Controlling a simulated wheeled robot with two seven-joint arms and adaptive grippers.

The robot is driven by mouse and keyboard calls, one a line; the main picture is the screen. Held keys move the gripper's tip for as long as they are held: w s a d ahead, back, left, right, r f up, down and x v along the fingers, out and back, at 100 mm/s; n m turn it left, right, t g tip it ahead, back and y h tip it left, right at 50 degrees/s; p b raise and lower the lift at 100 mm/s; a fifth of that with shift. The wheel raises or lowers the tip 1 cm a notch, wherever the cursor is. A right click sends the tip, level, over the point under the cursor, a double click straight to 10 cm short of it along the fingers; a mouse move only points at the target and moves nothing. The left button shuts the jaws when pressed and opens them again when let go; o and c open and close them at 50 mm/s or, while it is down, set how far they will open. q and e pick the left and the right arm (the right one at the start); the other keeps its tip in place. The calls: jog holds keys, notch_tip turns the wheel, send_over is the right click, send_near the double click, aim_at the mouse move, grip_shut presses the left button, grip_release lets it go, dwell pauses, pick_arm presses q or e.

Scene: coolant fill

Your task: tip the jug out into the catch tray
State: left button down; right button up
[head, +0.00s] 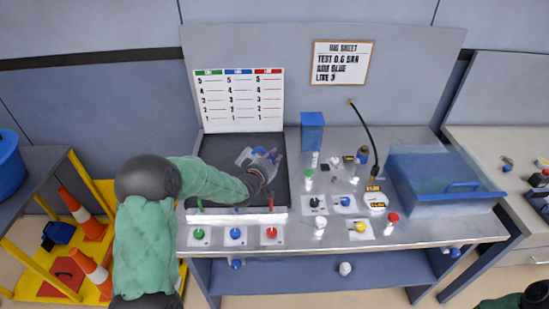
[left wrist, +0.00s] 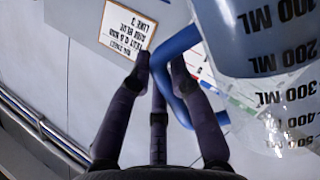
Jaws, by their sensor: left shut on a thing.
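In the left wrist view the jug (left wrist: 285,125) shows black ML marks, and blue liquid (left wrist: 250,40) reaches roughly the 200 mark. It looks about upright there. My left gripper (head: 258,176) is shut on the blue handle (left wrist: 181,42), with its fingers (left wrist: 160,80) either side of it. The arm hides part of the tray. My right gripper is out of view.
A translucent blue tub (head: 440,200) stands on the right of the bench. Small bottles and a black hose (head: 368,130) stand mid-bench. Green, blue and red knobs (head: 235,233) line the front left. A marked board (head: 240,100) stands behind the dark tray.

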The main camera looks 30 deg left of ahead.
aim_at(266, 151)
pick_arm(q)
jog(key=shift+s+a+r+n+p, duration=0.1)
jog(key=shift+a+r+n+p, duration=0.1)
jog(key=shift+r+n+p, duration=0.4)
jog(key=shift+r, duration=0.25)
jog(key=shift+a+r, duration=0.1)
jog(key=shift+r, duration=0.05)
jog(key=shift+s+a+r+n+t+h+p, duration=0.2)
jog(key=shift+a+r+n, duration=0.2)
jog(key=shift+r, duration=0.15)
jog(key=shift+s+a+r+n+t+h+p, duration=0.1)
jog(key=shift+a+r+n+t+h+p, duration=0.1)
jog(key=shift+a+r+n, duration=0.25)
jog(key=shift+d+r, duration=0.15)
jog(key=shift+r, duration=0.05)
jog(key=shift+r, duration=0.1)
dwell(0.5)
jog(key=shift+s+a+r+n+t+p, duration=0.25)
jog(key=shift+a+r+n+t+p, duration=0.2)
jog(key=shift+a+r+n, duration=0.55)
jog(key=shift+a+r, duration=0.1)
jog(key=shift+a, duration=0.05)
dwell(0.4)
